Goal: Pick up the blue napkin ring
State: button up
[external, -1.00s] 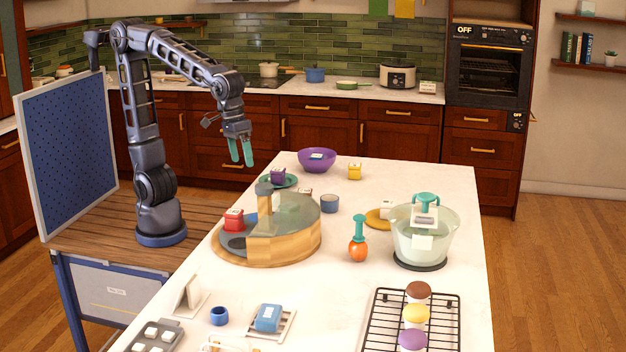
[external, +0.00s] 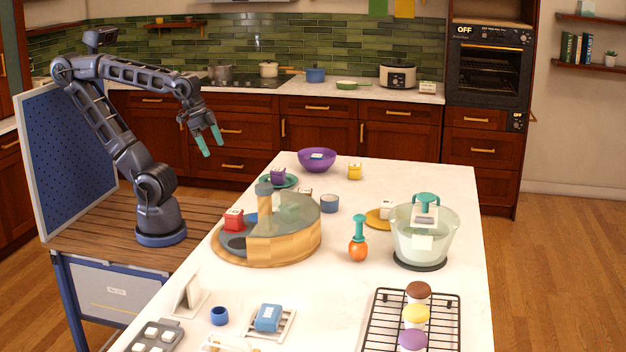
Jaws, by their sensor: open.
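A small blue ring (external: 219,316), which looks like the napkin ring, stands on the white counter at the front left. It is between a white card-like stand and a blue block. My gripper (external: 212,148) has teal fingertips that are apart with nothing between them. It hangs in the air at the upper left, far behind and well above the blue ring, beyond the counter's left edge. Nothing covers the ring in this view.
A white stand (external: 187,294) is left of the ring, and a blue block (external: 268,317) on a rack is right of it. A round wooden container (external: 285,238) with a clear lid stands behind. A grey tray (external: 158,337) lies at the front left.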

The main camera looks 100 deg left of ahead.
jog(key=c, duration=0.7)
jog(key=shift+c, duration=0.2)
jog(key=w+d+m, duration=0.4)
jog(key=w+d, duration=0.5)
jog(key=w, duration=0.2)
jog(key=m+g+h, duration=0.4)
jog(key=m, duration=0.8)
send_over(219, 325)
jog(key=s+a, duration=0.2)
jog(key=a, duration=0.3)
notch_tip(219, 325, down, 18)
jog(key=f, duration=0.1)
jog(key=shift+w+x, duration=0.25)
jog(key=shift+x, duration=2)
jog(key=shift+w+x, duration=0.2)
jog(key=shift+x, duration=2.05)
